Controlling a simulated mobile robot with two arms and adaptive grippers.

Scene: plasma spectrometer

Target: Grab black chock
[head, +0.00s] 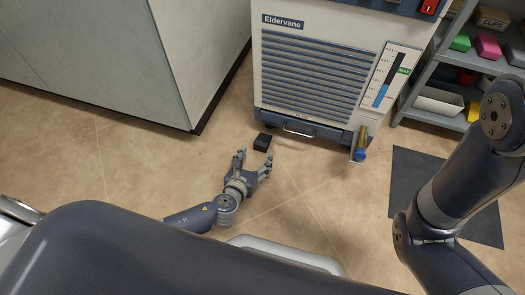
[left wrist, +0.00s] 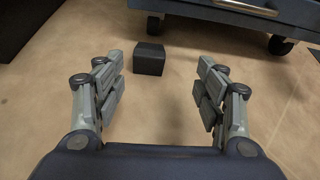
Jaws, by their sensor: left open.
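The black chock (head: 262,142) is a small dark block on the floor, just in front of the Eldervane machine's lower left corner. In the left wrist view the chock (left wrist: 149,58) sits ahead of the fingers, a little left of the middle of the gap. My left gripper (head: 255,160) is low near the floor, open and empty, a short way in front of the chock. Its spread fingers also show in the left wrist view (left wrist: 158,85), not touching the chock. My right arm shows at the right of the head view, but its gripper is out of sight.
The Eldervane machine (head: 312,75) stands on casters (left wrist: 281,44) behind the chock, with a front handle (head: 298,132). A pale cabinet (head: 185,60) stands to the left. A brass and blue cylinder (head: 361,143) is at the machine's right. A shelf (head: 425,75) and dark mat (head: 420,170) lie further right.

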